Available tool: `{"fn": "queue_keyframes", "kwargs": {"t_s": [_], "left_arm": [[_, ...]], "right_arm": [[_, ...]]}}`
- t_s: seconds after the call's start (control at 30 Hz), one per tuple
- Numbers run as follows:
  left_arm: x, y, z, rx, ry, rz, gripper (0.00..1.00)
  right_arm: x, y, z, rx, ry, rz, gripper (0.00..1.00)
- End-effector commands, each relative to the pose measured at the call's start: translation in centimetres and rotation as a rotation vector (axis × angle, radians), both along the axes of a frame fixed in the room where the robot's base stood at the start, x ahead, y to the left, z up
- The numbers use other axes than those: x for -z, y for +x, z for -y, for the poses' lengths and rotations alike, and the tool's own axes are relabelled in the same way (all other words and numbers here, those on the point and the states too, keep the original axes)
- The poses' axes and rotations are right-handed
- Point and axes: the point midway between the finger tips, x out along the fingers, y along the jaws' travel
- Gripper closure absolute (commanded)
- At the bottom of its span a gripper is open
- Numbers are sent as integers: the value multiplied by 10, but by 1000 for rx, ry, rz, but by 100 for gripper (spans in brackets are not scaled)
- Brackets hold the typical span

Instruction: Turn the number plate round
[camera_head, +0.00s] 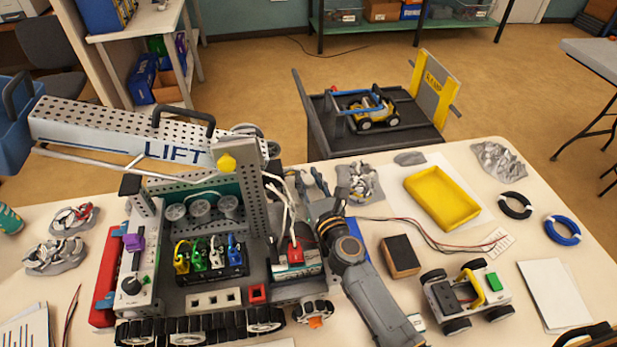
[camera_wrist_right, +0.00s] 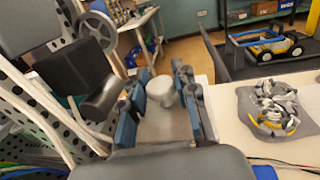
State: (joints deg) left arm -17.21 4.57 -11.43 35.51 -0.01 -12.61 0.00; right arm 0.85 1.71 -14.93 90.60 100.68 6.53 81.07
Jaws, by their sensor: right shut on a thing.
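My right gripper (camera_head: 312,182) is beside the right end of the LIFT robot (camera_head: 180,150), just past the white cables. In the right wrist view its blue-padded fingers (camera_wrist_right: 165,105) stand on either side of a grey piece with a round knob (camera_wrist_right: 162,90), and it is shut on this piece. I cannot tell whether the piece is the number plate or part of its mount. No plate with a readable number shows. My left gripper is out of view.
The LIFT robot's perforated boom, post and white cables (camera_head: 283,200) crowd my right gripper's left side. A grey lump (camera_head: 358,183), a yellow tray (camera_head: 441,197), a dark block (camera_head: 400,256) and a small wheeled robot (camera_head: 466,295) stand to the right. A cart (camera_head: 330,140) stands behind.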

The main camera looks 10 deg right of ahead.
Motion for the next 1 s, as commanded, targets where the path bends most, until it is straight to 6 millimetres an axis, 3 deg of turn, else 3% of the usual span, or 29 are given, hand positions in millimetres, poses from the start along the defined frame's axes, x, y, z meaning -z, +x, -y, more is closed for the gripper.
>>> {"fn": "queue_keyframes", "kwargs": {"t_s": [0.4,0.93,0.97,1.0], "left_arm": [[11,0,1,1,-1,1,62],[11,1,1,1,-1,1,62],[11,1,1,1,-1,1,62],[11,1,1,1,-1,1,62]], "right_arm": [[3,0,0,172,0,-3,100],[2,0,1,191,-1,-3,100],[2,0,1,191,0,-3,65],[2,0,1,191,0,-3,57]]}}
